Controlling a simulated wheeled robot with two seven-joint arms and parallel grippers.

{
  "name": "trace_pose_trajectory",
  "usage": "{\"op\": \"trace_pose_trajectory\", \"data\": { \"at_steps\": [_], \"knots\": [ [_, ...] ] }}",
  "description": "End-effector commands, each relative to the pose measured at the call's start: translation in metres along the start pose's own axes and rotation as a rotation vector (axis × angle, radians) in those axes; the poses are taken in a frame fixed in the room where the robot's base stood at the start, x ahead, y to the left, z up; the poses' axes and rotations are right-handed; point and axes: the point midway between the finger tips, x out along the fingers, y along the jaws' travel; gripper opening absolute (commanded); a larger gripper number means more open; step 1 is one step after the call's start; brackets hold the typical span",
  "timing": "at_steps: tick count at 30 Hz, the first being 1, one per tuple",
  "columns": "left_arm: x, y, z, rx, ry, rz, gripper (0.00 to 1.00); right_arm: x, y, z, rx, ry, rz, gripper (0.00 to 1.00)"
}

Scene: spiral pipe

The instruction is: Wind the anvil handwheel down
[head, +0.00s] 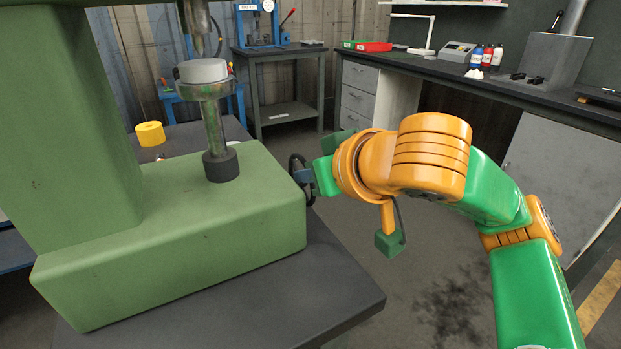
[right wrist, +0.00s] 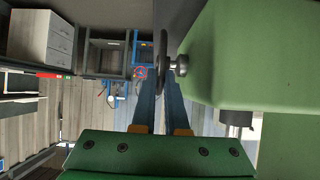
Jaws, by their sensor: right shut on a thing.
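The black handwheel (head: 297,178) is on the right side of the machine's green base (head: 250,215). In the right wrist view the handwheel (right wrist: 163,60) shows edge-on, its short metal shaft running into the green housing (right wrist: 245,55). My right gripper (head: 309,175) is shut on the handwheel's rim; its two blue fingers (right wrist: 162,92) lie one on each side of it. The anvil (head: 203,90) is a round metal plate on a screw (head: 212,125) above the base, with a light grey disc (head: 203,70) on it. The indenter (head: 197,25) is above the disc. My left gripper is out of view.
The machine stands on a dark table (head: 335,285) whose front right corner is near my right arm. A yellow ring (head: 150,133) lies on the table behind the base. A dark workbench (head: 480,85) runs along the back right. Open floor lies between.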

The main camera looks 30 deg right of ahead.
Motion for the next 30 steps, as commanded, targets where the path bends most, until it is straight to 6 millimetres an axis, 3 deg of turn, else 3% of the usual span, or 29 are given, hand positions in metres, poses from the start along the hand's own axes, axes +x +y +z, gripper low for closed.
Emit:
{"op": "trace_pose_trajectory", "data": {
  "at_steps": [8,9,12,22,30],
  "knots": [
    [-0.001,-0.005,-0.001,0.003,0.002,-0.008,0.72,-0.001,0.000,-0.002,0.001,0.005,0.000,0.00],
    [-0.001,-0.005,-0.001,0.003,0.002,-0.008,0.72,-0.001,0.000,-0.002,0.002,0.005,0.000,0.17],
    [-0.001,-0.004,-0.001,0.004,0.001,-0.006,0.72,-0.001,0.000,-0.001,0.001,0.004,0.000,0.41],
    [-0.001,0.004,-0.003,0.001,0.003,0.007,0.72,-0.006,0.000,-0.002,0.001,0.003,-0.001,0.41],
    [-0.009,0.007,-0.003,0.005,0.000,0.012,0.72,-0.061,0.000,-0.003,0.000,0.007,-0.001,0.41]
  ]
}}
